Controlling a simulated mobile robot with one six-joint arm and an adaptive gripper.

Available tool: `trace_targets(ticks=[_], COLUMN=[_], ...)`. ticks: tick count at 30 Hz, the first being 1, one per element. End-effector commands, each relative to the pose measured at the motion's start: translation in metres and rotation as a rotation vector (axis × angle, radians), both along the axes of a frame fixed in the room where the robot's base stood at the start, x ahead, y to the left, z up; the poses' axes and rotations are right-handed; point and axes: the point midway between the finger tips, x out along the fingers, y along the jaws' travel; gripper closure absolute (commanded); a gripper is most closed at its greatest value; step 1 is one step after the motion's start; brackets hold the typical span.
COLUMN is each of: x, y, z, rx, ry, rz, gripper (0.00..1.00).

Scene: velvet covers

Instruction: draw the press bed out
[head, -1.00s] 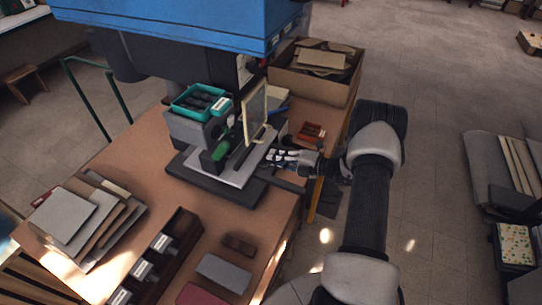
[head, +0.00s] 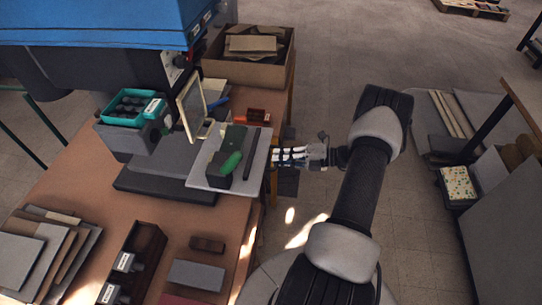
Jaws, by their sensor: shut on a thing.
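The press bed (head: 209,173) is a light grey plate at the right side of the press, jutting out past the press's dark grey base (head: 165,188) toward the table's right edge. A dark block with a green handle (head: 231,163) sits on it, and a dark bar (head: 252,155) runs along its right side. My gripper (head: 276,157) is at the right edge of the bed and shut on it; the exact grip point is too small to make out. The press head under its blue cover (head: 100,32) stands at the upper left.
A framed clear guard (head: 193,105) stands upright behind the bed. A teal tray (head: 130,107) sits left of it. Stacked boards (head: 45,248) and a dark rack (head: 133,262) lie in front.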

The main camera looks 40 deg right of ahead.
Motion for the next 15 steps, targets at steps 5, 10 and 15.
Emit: trace_targets(ticks=[5, 10, 15], x=[-0.0043, -0.0049, -0.0052], y=[-0.0038, -0.0044, -0.0049], z=[0.0000, 0.0000, -0.0001], rx=[-0.001, -0.002, -0.002], ry=[0.001, 0.001, 0.001], rz=[-0.001, -0.002, -0.003], gripper=[1.00, 1.00, 0.86])
